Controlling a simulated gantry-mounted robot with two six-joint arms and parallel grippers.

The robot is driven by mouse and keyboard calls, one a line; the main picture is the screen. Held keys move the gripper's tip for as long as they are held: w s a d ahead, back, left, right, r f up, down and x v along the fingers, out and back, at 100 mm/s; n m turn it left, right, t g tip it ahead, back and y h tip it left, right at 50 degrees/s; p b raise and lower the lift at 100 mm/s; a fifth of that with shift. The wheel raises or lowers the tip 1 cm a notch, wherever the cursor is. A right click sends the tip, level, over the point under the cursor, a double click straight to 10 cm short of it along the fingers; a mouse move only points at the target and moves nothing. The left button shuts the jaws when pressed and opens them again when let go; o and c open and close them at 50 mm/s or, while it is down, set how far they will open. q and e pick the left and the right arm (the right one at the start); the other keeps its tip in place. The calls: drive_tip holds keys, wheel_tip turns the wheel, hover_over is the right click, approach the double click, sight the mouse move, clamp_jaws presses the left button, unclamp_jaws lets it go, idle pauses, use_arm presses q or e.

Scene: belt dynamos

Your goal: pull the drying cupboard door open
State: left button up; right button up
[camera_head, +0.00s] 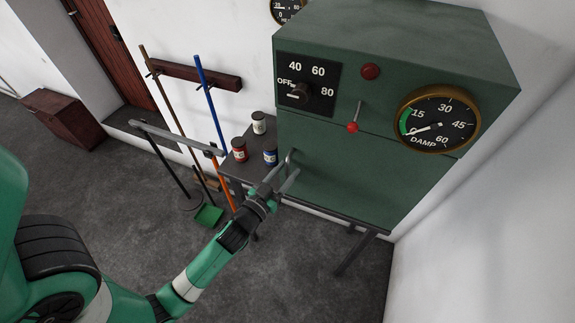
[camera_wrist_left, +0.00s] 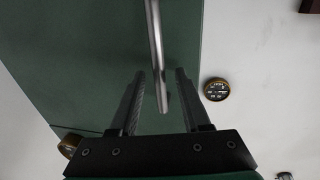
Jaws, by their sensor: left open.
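The drying cupboard (camera_head: 400,45) is a dark green metal box at the upper right in the head view, and its plain door (camera_head: 365,175) looks shut. A slim grey bar handle (camera_head: 290,157) stands at the door's left side; it also shows in the left wrist view (camera_wrist_left: 155,45). My left gripper (camera_head: 282,177) is open at the handle. In the left wrist view its two fingers (camera_wrist_left: 160,76) lie either side of the bar's end. I cannot tell whether they touch it. My right gripper is in neither view.
Red, white and blue tins stand on a shelf (camera_head: 232,165) left of the cupboard. A broom (camera_head: 165,100) and a blue-handled tool (camera_head: 212,105) lean nearby. A round damp gauge (camera_head: 437,118) and red-knobbed lever (camera_head: 353,126) sit above the door. The floor in front is clear.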

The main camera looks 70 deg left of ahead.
use_arm(q)
drive_tip(key=shift+w+a, duration=0.2)
drive_tip(key=shift+w, duration=0.1)
clamp_jaws()
idle(1.3)
